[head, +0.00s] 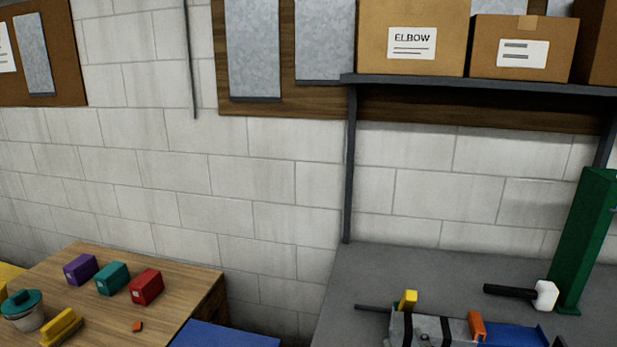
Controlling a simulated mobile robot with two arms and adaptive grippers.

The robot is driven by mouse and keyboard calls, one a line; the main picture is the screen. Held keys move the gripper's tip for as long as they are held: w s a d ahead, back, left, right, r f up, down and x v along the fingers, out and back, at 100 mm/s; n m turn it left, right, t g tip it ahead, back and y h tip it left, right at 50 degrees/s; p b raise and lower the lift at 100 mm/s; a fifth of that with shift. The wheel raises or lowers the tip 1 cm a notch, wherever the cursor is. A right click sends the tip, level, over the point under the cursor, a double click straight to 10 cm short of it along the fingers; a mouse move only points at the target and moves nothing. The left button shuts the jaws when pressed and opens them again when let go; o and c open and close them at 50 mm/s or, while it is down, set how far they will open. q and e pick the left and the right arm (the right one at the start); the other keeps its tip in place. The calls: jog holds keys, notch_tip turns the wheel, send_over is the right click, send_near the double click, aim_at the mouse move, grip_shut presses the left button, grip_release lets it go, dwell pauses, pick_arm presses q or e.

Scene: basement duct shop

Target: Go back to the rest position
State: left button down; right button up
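Neither of my grippers shows in the head view, and no part of my arms can be made out with certainty. The view is of a white block wall (230,190) with work surfaces below it. Whether my grippers hold anything cannot be seen.
A wooden table (190,270) at lower left holds purple (80,269), teal (112,279) and red (146,287) blocks, a lidded pot (24,312) and a brush (62,328). A grey bench (400,265) at right holds a mallet (545,295) and green column (583,240), under a shelf (480,83) with boxes.

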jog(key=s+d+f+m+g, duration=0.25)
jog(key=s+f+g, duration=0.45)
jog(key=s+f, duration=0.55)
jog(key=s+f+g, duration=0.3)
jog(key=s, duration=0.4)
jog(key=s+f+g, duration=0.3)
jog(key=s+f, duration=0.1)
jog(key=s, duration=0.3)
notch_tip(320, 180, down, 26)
jog(key=b, duration=0.1)
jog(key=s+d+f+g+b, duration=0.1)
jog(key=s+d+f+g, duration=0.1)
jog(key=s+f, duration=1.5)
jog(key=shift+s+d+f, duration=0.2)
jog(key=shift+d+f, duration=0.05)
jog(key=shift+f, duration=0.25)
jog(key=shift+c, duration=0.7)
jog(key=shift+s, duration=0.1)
